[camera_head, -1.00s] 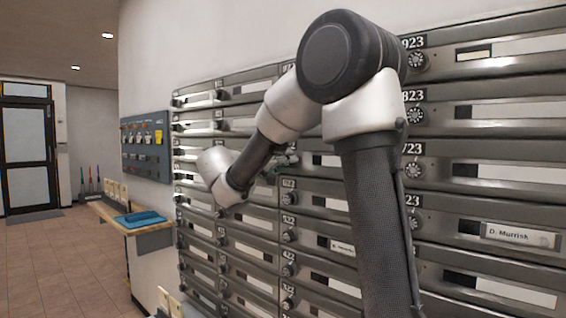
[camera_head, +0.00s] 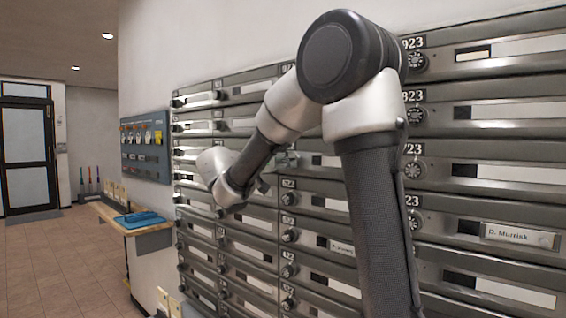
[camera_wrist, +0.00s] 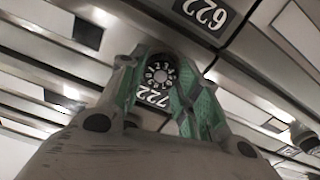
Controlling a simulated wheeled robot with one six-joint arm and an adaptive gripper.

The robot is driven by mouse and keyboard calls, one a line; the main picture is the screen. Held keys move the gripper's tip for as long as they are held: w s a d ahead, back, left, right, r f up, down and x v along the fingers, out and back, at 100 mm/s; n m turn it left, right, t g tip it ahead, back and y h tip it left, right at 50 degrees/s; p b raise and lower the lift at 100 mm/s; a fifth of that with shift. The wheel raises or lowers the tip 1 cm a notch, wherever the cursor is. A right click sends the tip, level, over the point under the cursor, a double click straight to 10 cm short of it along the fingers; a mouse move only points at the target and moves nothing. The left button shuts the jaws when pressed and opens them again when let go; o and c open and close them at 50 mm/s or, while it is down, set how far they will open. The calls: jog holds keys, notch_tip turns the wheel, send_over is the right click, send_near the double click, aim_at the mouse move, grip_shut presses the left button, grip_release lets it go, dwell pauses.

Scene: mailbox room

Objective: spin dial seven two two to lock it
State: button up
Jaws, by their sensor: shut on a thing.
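In the wrist view, the dial (camera_wrist: 159,72) is a round black knob with white digits, just above a black plate reading 722 (camera_wrist: 153,97). My gripper (camera_wrist: 160,70) has green fingers on both sides of the dial and is shut on it. The digit at the dial's mark is too small to tell. In the head view, my gripper (camera_head: 280,162) is at the mailbox wall, partly hidden behind my arm, and the 722 dial cannot be made out there.
Grey mailbox drawers (camera_head: 490,140) with dials and number plates fill the wall. A plate reading 622 (camera_wrist: 205,13) lies close by in the wrist view. A shelf (camera_head: 150,228) with a blue item (camera_head: 138,217) stands at left. The tiled floor at left is clear.

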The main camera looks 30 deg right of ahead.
jog(key=shift+f, duration=0.15)
jog(key=o, duration=1)
jog(key=shift+o, duration=0.2)
jog(key=v, duration=1.2)
